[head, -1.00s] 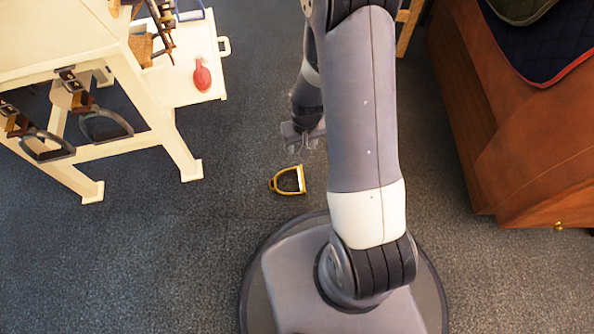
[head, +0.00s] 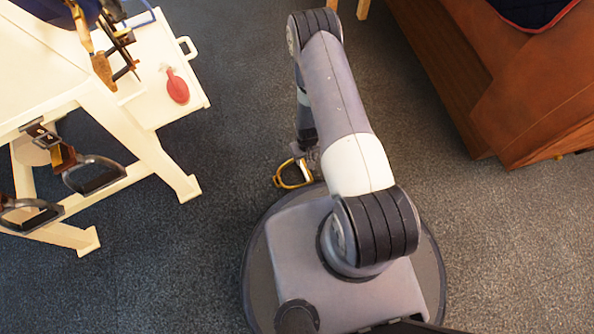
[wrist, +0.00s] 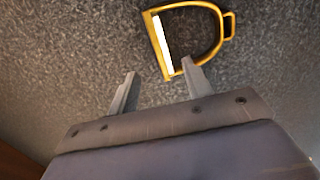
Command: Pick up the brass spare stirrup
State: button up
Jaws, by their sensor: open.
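The brass stirrup (head: 291,178) lies on the carpet just in front of my base in the head view, partly hidden behind my arm. In the wrist view the brass stirrup (wrist: 222,44) lies at the top, a D-shaped loop with a white tread along its left side and a small eye on its right. My gripper (wrist: 158,84) is open, its two fingers apart with bare carpet between them. The right fingertip overlaps the lower end of the stirrup's tread side in the picture; I cannot tell whether they touch. My gripper is mostly hidden in the head view.
A cream stand (head: 150,165) is at the left, with dark-treaded stirrups (head: 92,175) hanging from it and a red bulb-shaped item (head: 177,88) on its shelf. A large brown leather-like block (head: 480,90) is at the right. Carpet between them is clear.

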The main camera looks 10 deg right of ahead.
aim_at(308, 176)
notch_tip(308, 176, down, 10)
jog(key=b, duration=0.4)
jog(key=shift+w+b, duration=0.1)
jog(key=shift+b, duration=0.2)
jog(key=shift+c, duration=0.6)
grip_shut()
